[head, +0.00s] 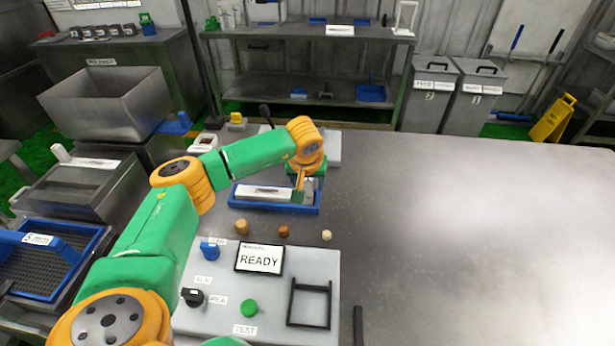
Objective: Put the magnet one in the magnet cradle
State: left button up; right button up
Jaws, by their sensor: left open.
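My left gripper (299,196) points down over the right end of a shallow blue tray (262,209) on the metal table. It is open; its fingertips are small here, and whether they touch anything is unclear. A white, labelled bar (262,192) lies in the tray, left of the fingers. Three small pieces stand in front of the tray: a tan one (242,227), a brown one (283,231) and a pale one (327,235). I cannot tell which thing is the magnet or the magnet cradle. My right gripper is not in view.
A grey control panel (225,318) lies nearest, with a READY display (259,259), a green button (249,307), a black knob (192,297), a blue knob (209,250) and a black square frame (309,305). The table's right side (470,230) is clear.

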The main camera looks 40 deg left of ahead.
pick_arm(q)
jog(key=b+v, duration=0.2)
jog(key=v, duration=0.9)
jog(key=shift+s+r, duration=0.15)
jog(key=shift+r, duration=0.05)
